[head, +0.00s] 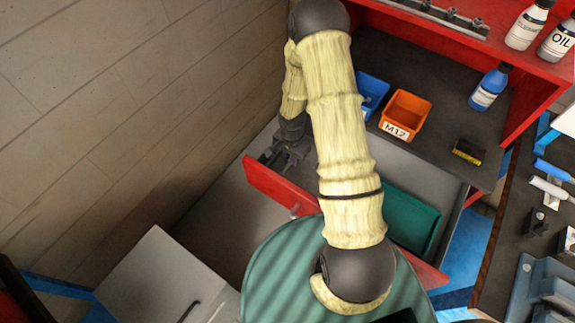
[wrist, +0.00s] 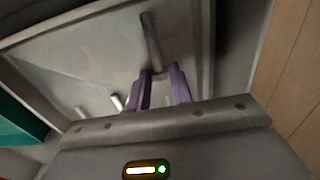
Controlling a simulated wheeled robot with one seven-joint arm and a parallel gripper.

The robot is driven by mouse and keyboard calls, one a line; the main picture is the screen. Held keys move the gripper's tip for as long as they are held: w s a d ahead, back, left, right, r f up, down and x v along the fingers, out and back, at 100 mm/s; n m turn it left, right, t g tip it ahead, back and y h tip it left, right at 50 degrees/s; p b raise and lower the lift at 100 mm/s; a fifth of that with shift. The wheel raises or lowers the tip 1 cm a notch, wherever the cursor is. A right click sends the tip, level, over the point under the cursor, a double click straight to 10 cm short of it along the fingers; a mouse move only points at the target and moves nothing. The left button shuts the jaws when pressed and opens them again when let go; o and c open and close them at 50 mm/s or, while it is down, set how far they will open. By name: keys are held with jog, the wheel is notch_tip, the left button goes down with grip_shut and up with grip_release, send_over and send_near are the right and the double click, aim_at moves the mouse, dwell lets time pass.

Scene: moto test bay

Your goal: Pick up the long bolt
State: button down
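The long bolt (wrist: 151,42) is a grey metal rod on the pale drawer floor in the wrist view. Its near end lies between the two purple fingertips of my gripper (wrist: 160,72). The fingertips are a little apart, with the bolt's end filling most of the gap. I cannot tell whether they press on it. In the head view my gripper (head: 272,157) is low at the left end of the open drawer, partly behind my arm. The bolt does not show there.
A shorter bolt (wrist: 117,102) and another small metal piece (wrist: 81,112) lie left of my fingers. The drawer has a red front (head: 268,188) and a green tray (head: 408,220) at right. An orange M12 bin (head: 405,113) and a blue bin (head: 372,91) stand on the bench above.

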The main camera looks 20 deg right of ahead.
aim_at(291, 159)
notch_tip(291, 159, up, 10)
jog(key=b, duration=0.1)
dwell(0.7)
